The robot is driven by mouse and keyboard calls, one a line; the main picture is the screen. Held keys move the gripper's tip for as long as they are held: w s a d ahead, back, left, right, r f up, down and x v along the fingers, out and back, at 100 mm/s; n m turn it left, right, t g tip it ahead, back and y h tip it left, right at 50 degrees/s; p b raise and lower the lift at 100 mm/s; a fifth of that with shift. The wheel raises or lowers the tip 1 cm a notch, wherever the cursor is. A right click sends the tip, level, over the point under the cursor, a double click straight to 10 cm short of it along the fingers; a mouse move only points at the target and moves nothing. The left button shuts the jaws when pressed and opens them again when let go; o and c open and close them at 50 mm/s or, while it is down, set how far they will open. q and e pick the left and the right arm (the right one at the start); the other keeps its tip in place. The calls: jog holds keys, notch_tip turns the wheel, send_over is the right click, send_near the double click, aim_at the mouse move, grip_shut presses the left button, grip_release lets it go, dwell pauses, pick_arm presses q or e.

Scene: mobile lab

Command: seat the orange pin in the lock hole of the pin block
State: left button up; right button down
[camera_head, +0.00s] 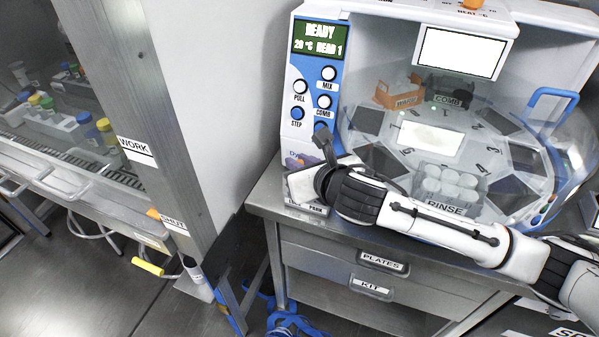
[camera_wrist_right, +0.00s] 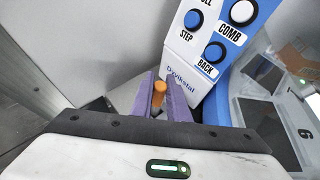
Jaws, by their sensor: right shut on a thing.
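My right gripper (camera_head: 298,161) is at the front left corner of the white machine, below its button column. In the right wrist view its two purple fingers (camera_wrist_right: 160,97) are shut on the orange pin (camera_wrist_right: 159,88), whose rounded end shows between them. The pin cannot be made out in the head view. My left gripper is not in view.
The machine's control panel (camera_head: 318,75) rises just behind the right gripper. To the right is a clear dome over a numbered carousel with a RINSE rack (camera_head: 446,208). A steel drawer cabinet (camera_head: 330,252) stands below. A metal-framed WORK cabinet (camera_head: 165,130) is at left.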

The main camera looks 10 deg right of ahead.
jog(key=shift+f, duration=1.3)
jog(key=shift+f, duration=0.1)
jog(key=c, duration=1.7)
grip_release()
